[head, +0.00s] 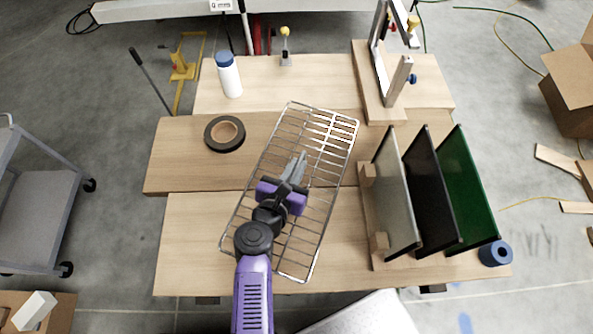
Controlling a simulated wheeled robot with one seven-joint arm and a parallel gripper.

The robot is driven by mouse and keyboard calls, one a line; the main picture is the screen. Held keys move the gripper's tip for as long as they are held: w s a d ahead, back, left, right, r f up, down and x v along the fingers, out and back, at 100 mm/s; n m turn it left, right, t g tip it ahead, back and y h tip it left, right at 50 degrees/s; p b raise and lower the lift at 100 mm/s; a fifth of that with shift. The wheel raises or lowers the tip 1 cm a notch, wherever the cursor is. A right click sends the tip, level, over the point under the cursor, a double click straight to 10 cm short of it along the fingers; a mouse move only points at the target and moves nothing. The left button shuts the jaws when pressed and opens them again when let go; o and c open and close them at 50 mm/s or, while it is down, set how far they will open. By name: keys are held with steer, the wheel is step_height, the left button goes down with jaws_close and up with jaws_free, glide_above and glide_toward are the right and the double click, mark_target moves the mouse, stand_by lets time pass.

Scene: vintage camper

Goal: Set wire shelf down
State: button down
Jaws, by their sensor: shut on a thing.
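The wire shelf (327,138) is a silver rectangular rack of thin bars. It lies at a slant across the middle of the wooden table (180,236), its far end leaning right. My gripper (296,168), with grey fingers and a purple body, is over the middle of the shelf and shut on it. The purple arm comes in from the bottom edge and hides some of the shelf's near left part. The shelf looks roughly level, but I cannot tell whether it touches the wood or is a little above it.
Upright panels (432,190) in a wooden rack stand close to the right of the shelf. A black tape roll (225,134) and a white bottle (230,78) are at left. A wooden stand with a metal frame (390,70) is at back right. The front left tabletop is clear.

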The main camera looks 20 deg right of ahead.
steer(key=shift+f, duration=1.3)
steer(key=c, duration=1.5)
jaws_free()
steer(key=shift+f, duration=0.1)
steer(key=b+v, duration=0.2)
steer(key=v, duration=1)
steer(key=shift+b, duration=0.35)
